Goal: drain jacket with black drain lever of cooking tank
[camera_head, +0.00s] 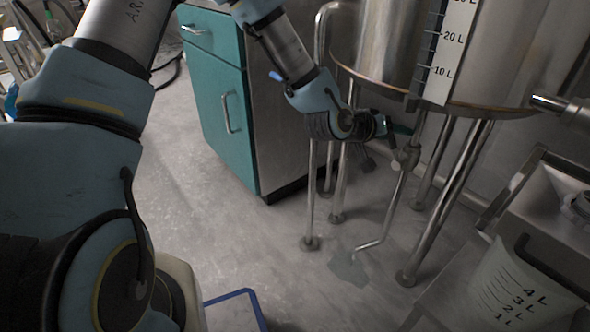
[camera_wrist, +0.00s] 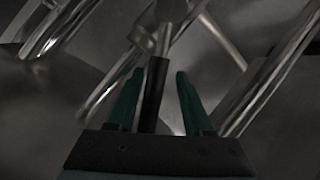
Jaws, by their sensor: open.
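The cooking tank (camera_head: 385,45) is a metal cylinder on several legs, with a litre scale on its side. My gripper (camera_head: 408,131) is under the tank's lower rim in the head view, beside the drain pipe and valve (camera_head: 408,160). In the wrist view my gripper (camera_wrist: 156,74) is open, with two dark teal fingers apart. The black drain lever (camera_wrist: 154,92) shows between them, closer to the left finger. A gap shows on its right side. I cannot tell whether it touches the left finger. The lever is not clear in the head view.
A teal cabinet (camera_head: 222,95) stands left of the tank. Metal legs (camera_head: 455,195) stand close around the drain pipe. A bent pipe end (camera_head: 375,243) hangs above a wet patch on the floor. A measuring bucket (camera_head: 515,290) is at the lower right. The floor at centre left is clear.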

